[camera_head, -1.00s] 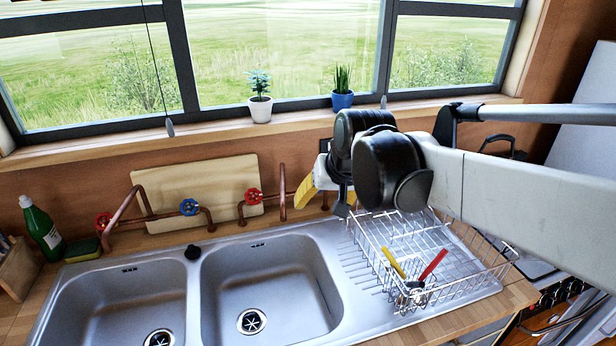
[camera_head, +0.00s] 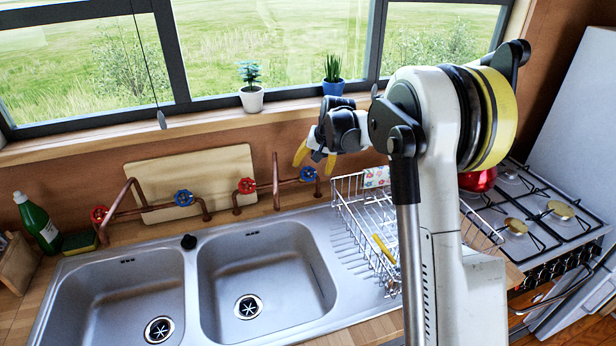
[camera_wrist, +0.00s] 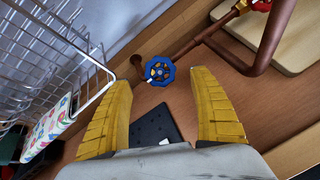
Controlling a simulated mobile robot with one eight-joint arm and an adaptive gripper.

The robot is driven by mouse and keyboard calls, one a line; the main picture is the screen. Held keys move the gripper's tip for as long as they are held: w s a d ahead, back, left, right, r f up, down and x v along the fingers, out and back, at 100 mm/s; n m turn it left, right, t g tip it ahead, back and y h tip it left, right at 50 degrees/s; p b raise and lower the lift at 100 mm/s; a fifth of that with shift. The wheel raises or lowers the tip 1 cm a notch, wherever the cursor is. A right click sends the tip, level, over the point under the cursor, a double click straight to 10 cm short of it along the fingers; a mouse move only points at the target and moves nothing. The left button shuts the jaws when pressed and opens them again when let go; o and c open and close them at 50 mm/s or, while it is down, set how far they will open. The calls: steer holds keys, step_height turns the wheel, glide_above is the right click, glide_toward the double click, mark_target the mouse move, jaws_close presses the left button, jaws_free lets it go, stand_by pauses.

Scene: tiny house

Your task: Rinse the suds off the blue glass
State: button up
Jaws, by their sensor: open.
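No blue glass shows in either view. Both sink basins, left (camera_head: 115,300) and right (camera_head: 265,275), look empty, and no suds show. Copper taps stand behind them, with a left red valve (camera_head: 100,214), left blue valve (camera_head: 184,197), right red valve (camera_head: 247,186) and right blue valve (camera_head: 308,174). My gripper (camera_head: 315,156) is open and empty near the wall, close to the right blue valve. In the wrist view that blue valve (camera_wrist: 160,71) appears between the yellow fingers of my gripper (camera_wrist: 157,82); contact cannot be told.
A wire dish rack (camera_head: 345,205) stands right of the basins, partly behind my arm. It holds a yellow-handled utensil (camera_head: 384,248) and a patterned item (camera_head: 376,177). A green bottle (camera_head: 40,224) stands far left. A stove (camera_head: 540,210) is at right. Potted plants (camera_head: 251,98) line the sill.

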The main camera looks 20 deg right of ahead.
mark_target(309, 173)
steer(key=b+x, duration=0.1)
steer(key=x, duration=0.4)
steer(key=shift+w+f, duration=0.1)
steer(key=shift+f, duration=0.2)
steer(key=c, duration=1.2)
